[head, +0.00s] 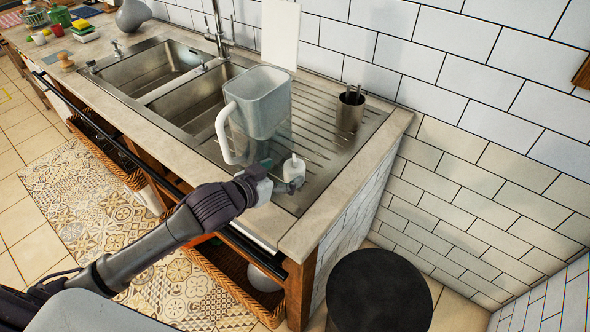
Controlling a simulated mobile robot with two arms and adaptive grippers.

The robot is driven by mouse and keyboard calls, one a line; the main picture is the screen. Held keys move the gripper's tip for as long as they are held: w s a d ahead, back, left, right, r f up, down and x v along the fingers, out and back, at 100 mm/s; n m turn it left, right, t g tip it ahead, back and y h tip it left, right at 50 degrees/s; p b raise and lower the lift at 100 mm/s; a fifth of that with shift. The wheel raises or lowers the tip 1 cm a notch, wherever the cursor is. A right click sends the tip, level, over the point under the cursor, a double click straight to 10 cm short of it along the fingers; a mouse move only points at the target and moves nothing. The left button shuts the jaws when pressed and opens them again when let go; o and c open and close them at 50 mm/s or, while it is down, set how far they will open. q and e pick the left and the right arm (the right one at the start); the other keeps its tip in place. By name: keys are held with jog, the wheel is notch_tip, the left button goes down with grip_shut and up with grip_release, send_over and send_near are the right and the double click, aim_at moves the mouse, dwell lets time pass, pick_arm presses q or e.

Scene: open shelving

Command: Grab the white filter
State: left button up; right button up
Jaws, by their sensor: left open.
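The small white filter (294,167) stands on the ribbed steel drainboard beside the sink, near the counter's front edge. My left gripper (283,176) reaches in from the left at drainboard level, with its fingers open at the filter. One finger shows close to the filter's lower front; I cannot tell whether it touches. A clear grey jug (262,100) with a white handle stands just behind the gripper. The gripper partly hides the drainboard around the filter's left side. My right gripper is not in view.
A metal cup (350,108) holding dark utensils stands at the back right of the drainboard. A white board (280,33) leans on the tiled wall. The sink (195,97) lies to the left. A black round stool (379,292) stands beside the counter's right end.

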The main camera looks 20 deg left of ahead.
aim_at(291, 168)
pick_arm(q)
jog(key=shift+w+d+f, duration=0.1)
jog(key=shift+w+d, duration=0.15)
jog(key=shift+w, duration=0.35)
jog(key=p+x, duration=0.1)
jog(key=x, duration=0.3)
jog(key=shift+d, duration=0.1)
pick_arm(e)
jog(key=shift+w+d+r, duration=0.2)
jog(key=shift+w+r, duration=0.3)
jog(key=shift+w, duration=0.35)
pick_arm(q)
jog(key=c, duration=1.3)
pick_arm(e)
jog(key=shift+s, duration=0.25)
